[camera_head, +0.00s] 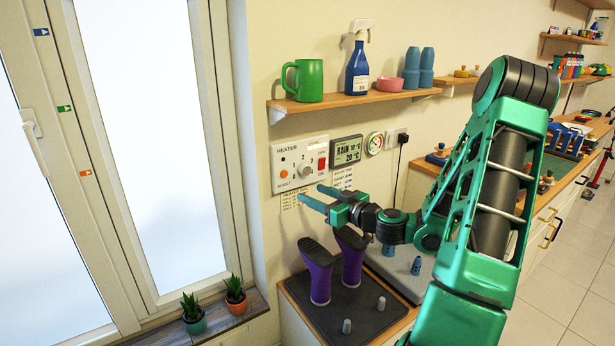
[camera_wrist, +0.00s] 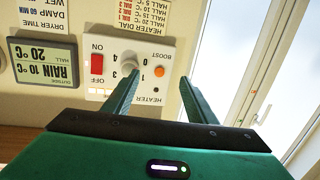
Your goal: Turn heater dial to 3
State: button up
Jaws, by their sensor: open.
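The white heater panel (camera_head: 279,158) is on the wall under the shelf. Its round pale dial (camera_head: 307,171) sits mid-panel with numbers around it; the setting it points to is too small to tell. My gripper (camera_head: 310,192) is open and empty, its fingers pointing at the wall just below the panel. In the wrist view, which is upside down, the dial (camera_wrist: 128,63) shows beside the tip of one finger of my gripper (camera_wrist: 160,76). The fingers are not around the dial; whether they touch the panel I cannot tell.
A red switch (camera_wrist: 97,62) and an orange light (camera_wrist: 159,71) flank the dial. A grey display (camera_head: 346,151) hangs right of the panel. A shelf (camera_head: 350,99) with a green mug is above. Purple boots (camera_head: 320,283) stand below; a window is left.

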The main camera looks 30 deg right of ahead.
aim_at(307, 171)
jog(key=d+r+m+t+h, duration=0.1)
jog(key=d+m+h, duration=0.15)
jog(key=d, duration=0.25)
jog(key=shift+n, duration=0.25)
jog(key=w, duration=1)
jog(key=shift+w+a+r, duration=0.15)
jog(key=shift+w+a, duration=0.05)
jog(key=shift+w, duration=0.15)
jog(key=c, duration=1.1)
